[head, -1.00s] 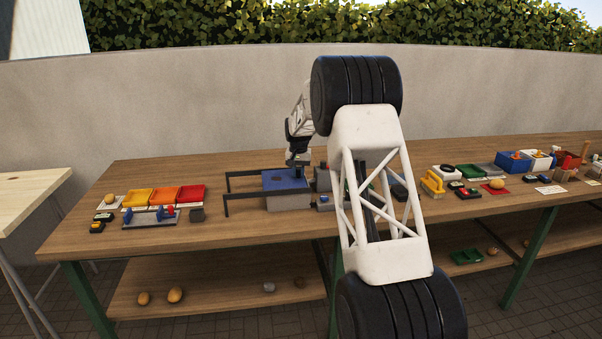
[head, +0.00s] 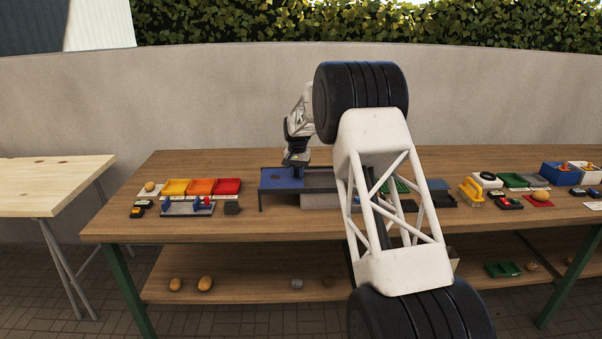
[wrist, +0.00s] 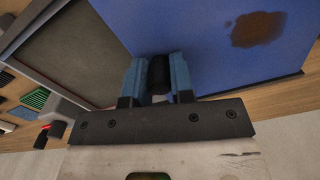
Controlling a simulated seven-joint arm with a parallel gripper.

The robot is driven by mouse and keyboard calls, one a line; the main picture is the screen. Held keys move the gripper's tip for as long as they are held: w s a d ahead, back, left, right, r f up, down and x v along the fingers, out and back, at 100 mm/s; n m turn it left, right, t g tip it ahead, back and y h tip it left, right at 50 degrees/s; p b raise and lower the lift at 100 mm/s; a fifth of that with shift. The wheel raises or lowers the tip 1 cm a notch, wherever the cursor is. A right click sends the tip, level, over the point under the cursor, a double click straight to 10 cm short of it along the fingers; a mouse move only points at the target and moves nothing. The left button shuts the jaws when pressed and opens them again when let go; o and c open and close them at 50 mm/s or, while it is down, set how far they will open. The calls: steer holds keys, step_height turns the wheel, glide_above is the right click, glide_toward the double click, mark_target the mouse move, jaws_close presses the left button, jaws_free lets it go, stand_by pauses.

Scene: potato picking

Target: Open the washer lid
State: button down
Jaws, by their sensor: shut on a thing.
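The washer lid (head: 278,178) is a flat blue plate with a brown patch. It sits at the left end of the dark rails, beside the grey washer box (head: 320,186). In the wrist view the lid (wrist: 215,55) fills the upper right, and the washer's dark-rimmed grey opening (wrist: 75,50) shows uncovered at the left. My gripper (wrist: 158,85) has its two blue fingers shut on the lid's black knob (wrist: 158,72) near the lid's edge. In the head view my gripper (head: 297,172) is at the lid's right part. My arm hides the washer's right side.
Yellow (head: 175,187), orange (head: 201,187) and red (head: 228,187) trays stand left of the washer, with a blue-ended rack (head: 186,208) before them. A yellow-handled brush (head: 471,193) and several small items lie to the right. The table behind the lid is clear.

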steer(key=c, duration=1)
jaws_free()
steer(key=shift+r, duration=0.15)
steer(key=shift+r, duration=3.8)
steer(key=shift+d, duration=0.1)
